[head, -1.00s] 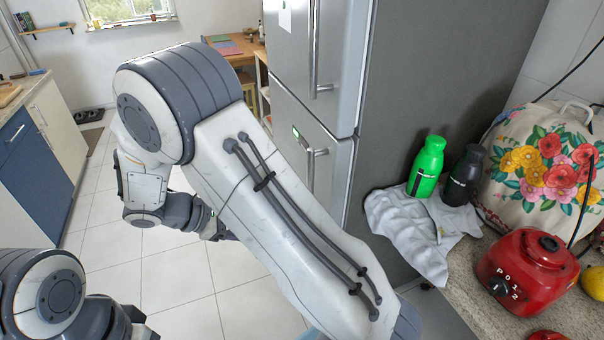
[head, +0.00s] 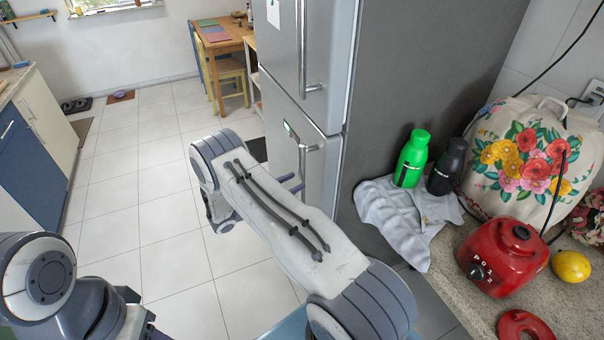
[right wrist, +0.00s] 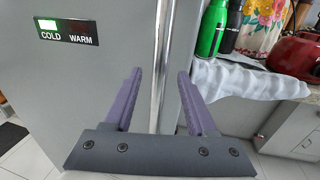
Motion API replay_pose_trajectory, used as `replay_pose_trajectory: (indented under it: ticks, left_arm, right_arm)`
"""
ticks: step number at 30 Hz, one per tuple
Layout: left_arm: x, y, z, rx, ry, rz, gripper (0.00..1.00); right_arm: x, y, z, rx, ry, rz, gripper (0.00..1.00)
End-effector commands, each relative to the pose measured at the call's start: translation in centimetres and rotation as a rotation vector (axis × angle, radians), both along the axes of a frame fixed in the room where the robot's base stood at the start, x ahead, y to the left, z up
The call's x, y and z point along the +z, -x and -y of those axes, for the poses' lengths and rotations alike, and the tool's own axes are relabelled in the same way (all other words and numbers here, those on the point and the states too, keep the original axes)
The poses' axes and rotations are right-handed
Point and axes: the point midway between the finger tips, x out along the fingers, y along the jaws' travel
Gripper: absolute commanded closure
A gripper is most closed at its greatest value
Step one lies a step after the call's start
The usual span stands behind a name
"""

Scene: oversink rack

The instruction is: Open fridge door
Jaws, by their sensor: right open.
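The grey fridge (head: 277,90) stands right of centre in the head view, both its upper and lower doors shut. The lower door (head: 267,120) has a vertical metal handle (head: 303,170) near its right edge. My right gripper (head: 293,183) is at this handle, mostly hidden behind my forearm. In the right wrist view, the purple fingers of my right gripper (right wrist: 160,100) are open. The bar of the handle (right wrist: 161,65) stands between them, with gaps on both sides. My left arm is at the lower left of the head view; its jaws are not visible.
A cold/warm panel (right wrist: 68,32) is on the lower door. Right of the fridge, a counter holds a white cloth (head: 395,215), green bottle (head: 411,160), black bottle (head: 446,168) and red appliance (head: 505,255).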

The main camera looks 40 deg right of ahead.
Motion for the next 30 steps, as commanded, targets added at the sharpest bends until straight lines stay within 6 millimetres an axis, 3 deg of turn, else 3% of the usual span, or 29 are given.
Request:
replay_pose_trajectory:
  ticks: [7, 18, 19, 23, 30]
  left_arm:
    - [1.5, 0.0, 0.0, 0.001, 0.000, 0.000, 0.50]
    - [1.6, 0.0, 0.0, 0.001, 0.000, 0.000, 0.50]
    - [1.6, 0.0, 0.0, 0.001, 0.000, 0.000, 0.50]
    - [1.6, 0.0, 0.0, 0.001, 0.000, 0.000, 0.50]
    - [1.6, 0.0, 0.0, 0.001, 0.000, 0.000, 0.50]
  right_arm:
    - [0.2, 0.2, 3.3, -0.002, -0.001, 0.001, 0.43]
    - [0.0, 0.2, 3.9, 0.000, -0.001, 0.001, 0.43]
    - [0.0, 0.2, 3.9, 0.000, -0.001, 0.001, 0.51]
    - [0.0, 0.2, 3.9, 0.000, -0.001, 0.001, 1.00]
    - [0.0, 0.2, 3.9, 0.000, -0.001, 0.001, 1.00]
